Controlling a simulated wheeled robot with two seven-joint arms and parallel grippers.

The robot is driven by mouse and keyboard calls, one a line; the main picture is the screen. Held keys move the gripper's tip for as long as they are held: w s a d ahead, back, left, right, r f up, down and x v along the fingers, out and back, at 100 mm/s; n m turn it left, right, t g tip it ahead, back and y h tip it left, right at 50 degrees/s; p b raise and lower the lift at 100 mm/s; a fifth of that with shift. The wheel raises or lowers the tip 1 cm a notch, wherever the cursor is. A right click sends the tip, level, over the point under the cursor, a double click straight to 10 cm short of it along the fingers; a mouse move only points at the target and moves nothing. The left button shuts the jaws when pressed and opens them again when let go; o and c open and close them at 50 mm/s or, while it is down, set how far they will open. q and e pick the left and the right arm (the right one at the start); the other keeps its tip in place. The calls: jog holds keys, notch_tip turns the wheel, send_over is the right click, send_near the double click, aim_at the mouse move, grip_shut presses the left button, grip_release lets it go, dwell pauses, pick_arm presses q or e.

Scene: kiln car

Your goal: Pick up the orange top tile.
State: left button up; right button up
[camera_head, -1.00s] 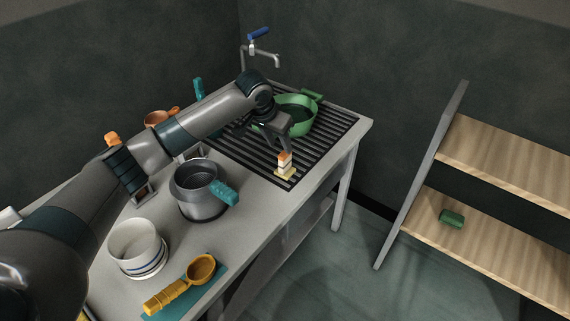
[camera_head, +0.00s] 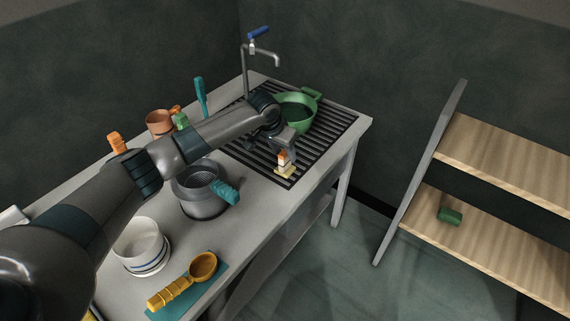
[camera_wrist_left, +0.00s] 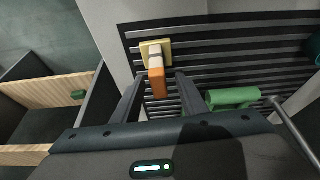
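The orange top tile (camera_head: 283,154) sits on a small stack with a pale tile (camera_head: 284,163) below it and a yellow base (camera_head: 285,172) at the bottom. The stack stands upright near the front edge of the dark slatted rack. My left gripper (camera_head: 284,148) is right at the top of the stack. In the left wrist view, the orange tile (camera_wrist_left: 157,84) shows between the two spread fingers of my left gripper (camera_wrist_left: 159,85), with visible gaps on both sides. The yellow base (camera_wrist_left: 153,47) shows beyond it. My right gripper is not in view.
A green pan (camera_head: 297,118) lies on the slatted rack (camera_head: 318,152) behind the gripper. A grey pot (camera_head: 200,200) with a teal handle, white bowls (camera_head: 140,245) and a yellow ladle (camera_head: 183,285) stand nearer on the counter. A wooden shelf (camera_head: 500,235) is at right.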

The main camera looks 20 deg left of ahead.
pick_arm(q)
jog(key=shift+p+x, duration=0.6)
jog(key=shift+x, duration=1.55)
jog(key=shift+d, duration=0.1)
jog(key=shift+r, duration=0.1)
grip_shut()
